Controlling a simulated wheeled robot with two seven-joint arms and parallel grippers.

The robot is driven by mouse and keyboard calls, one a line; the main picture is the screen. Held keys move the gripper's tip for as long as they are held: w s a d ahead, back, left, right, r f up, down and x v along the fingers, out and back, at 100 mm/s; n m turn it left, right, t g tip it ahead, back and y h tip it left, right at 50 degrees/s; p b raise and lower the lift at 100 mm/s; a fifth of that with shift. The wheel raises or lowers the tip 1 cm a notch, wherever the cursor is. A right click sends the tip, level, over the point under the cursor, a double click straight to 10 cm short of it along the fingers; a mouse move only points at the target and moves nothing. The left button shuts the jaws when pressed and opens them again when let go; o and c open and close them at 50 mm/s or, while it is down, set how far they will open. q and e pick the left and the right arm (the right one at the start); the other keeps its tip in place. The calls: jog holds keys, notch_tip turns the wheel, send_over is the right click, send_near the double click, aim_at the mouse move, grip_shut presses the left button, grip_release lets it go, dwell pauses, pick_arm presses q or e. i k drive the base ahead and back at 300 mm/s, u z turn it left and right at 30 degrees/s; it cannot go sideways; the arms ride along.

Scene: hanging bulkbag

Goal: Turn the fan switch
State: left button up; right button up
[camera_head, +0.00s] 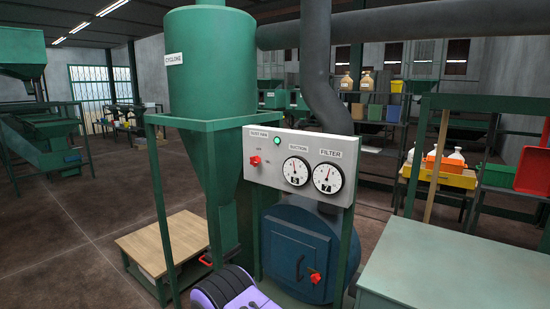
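The red fan switch (254,160) is a small rotary knob on the left part of a grey control panel (317,146). A small label above it seems to read "DUST FAN". Small markings surround the knob, and its exact setting is too small to tell. A green lamp (277,145) looks lit to the right of and above the knob.
Suction gauge (295,171) and filter gauge (328,178) sit right of the switch. The green cyclone (210,75) and frame stand left; a pale green table (455,264) stands right.

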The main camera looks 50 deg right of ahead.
aim_at(256, 160)
jog(key=z, duration=0.9)
jog(key=i, duration=1)
jog(key=z, duration=0.8)
